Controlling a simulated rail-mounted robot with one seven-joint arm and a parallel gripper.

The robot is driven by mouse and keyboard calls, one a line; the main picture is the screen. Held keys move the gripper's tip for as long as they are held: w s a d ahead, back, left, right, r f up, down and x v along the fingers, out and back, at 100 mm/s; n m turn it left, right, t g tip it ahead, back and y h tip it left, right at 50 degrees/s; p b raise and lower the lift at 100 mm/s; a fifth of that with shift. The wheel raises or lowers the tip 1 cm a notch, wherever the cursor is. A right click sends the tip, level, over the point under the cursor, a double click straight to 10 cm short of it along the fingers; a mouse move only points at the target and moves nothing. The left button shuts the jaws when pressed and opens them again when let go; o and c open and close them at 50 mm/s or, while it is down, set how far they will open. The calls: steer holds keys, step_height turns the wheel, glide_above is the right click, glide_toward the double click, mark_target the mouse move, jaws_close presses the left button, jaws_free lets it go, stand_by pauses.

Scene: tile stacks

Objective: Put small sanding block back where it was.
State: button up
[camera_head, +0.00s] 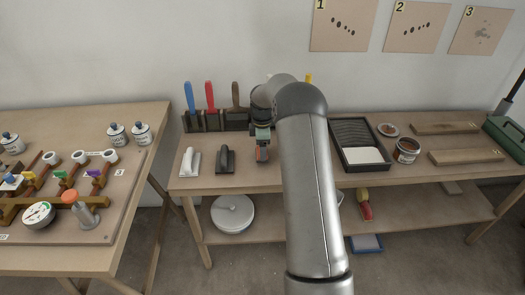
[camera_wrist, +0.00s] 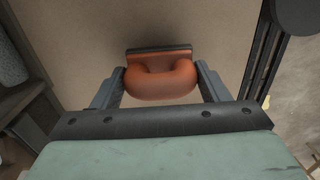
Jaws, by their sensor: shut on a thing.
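My gripper (camera_head: 262,140) hangs over the wooden bench, right of two handled blocks, one white (camera_head: 190,163) and one dark (camera_head: 225,161). In the wrist view my gripper (camera_wrist: 161,86) has its fingers on both sides of a rounded orange handle on a flat dark base, which I take to be the small sanding block (camera_wrist: 160,84). The sanding block (camera_head: 262,154) shows as a small reddish piece below the gripper in the head view. I cannot tell whether its base touches the bench top.
A rack (camera_head: 213,121) with upright handled tools stands behind. A dark tray (camera_head: 345,133) lies to the right, past my arm. Farther right are an open tin (camera_head: 406,149) and wooden boards (camera_head: 465,157). Bench top (camera_head: 243,180) in front of the gripper is clear.

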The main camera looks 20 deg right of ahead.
steer(key=shift+f, duration=1)
steer(key=shift+f, duration=0.2)
steer(key=o, duration=0.9)
steer(key=shift+s, duration=0.1)
